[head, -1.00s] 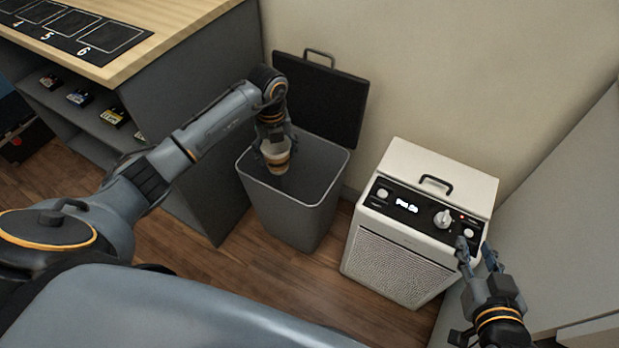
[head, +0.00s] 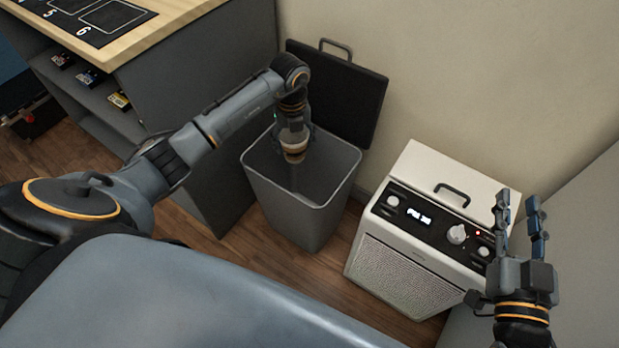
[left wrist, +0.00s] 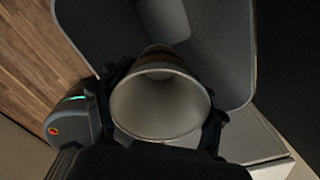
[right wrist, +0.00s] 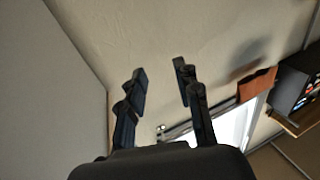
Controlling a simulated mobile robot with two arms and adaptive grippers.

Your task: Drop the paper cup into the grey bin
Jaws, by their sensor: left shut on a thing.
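The paper cup (head: 294,146), white with a brown band, is held by my left gripper (head: 293,138). The gripper is shut on the cup, over the opening of the grey bin (head: 297,221). In the left wrist view the cup (left wrist: 160,103) shows its empty inside, between the fingers, with the bin's inner walls (left wrist: 215,50) beyond it.
A white appliance (head: 410,262) with knobs and a display stands right of the bin. A wood-topped counter (head: 160,15) with grey shelving stands on the left. Wooden floor (head: 240,255) shows around the bin.

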